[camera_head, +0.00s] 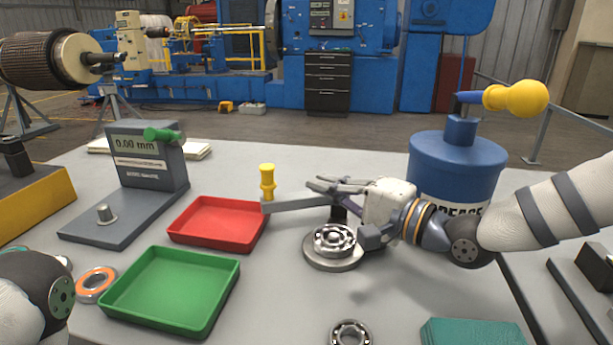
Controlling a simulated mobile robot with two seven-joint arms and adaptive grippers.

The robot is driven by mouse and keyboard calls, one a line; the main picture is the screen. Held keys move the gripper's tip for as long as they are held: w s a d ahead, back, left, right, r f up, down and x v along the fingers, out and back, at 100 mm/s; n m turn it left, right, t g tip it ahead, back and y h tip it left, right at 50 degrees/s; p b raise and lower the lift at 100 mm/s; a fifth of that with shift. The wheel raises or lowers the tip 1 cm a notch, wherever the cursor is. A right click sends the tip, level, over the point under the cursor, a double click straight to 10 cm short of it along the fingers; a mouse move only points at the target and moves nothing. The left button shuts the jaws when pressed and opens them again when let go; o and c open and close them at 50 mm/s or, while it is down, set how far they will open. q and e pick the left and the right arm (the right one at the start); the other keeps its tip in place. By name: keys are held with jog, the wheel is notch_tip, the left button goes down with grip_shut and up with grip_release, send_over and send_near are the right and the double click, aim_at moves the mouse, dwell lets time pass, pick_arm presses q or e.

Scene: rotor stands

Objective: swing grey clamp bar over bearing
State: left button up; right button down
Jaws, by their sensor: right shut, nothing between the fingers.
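The grey clamp bar (300,203) reaches left from a dark post behind the bearing, with a yellow knob (267,181) upright at its left end. The bar lies behind and to the left of the bearing, not over it. The steel ball bearing (333,240) sits on a round grey base (321,262). My right gripper (322,185) is shut and empty. Its fingers point left, just above and behind the bar's right part; whether they touch it I cannot tell. My left gripper is out of view; only part of my left arm shows at the lower left.
A red tray (201,240) and a green tray (160,320) lie left of the bearing, both empty. A gauge (146,160) stands behind them. A blue grease drum (457,163) stands behind my right arm. A loose bearing (350,335) and teal cloth (470,332) lie at the front.

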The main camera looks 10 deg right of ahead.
aim_at(290, 193)
jog(key=x, duration=0.6)
jog(key=shift+w+a+f, duration=0.15)
jog(key=shift+a+f, duration=0.05)
jog(key=shift+a, duration=0.05)
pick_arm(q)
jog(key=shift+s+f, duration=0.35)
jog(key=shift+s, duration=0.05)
pick_arm(e)
jog(key=shift+w+a+r, duration=0.1)
jog(key=shift+w+a, duration=0.35)
jog(key=shift+w, duration=0.1)
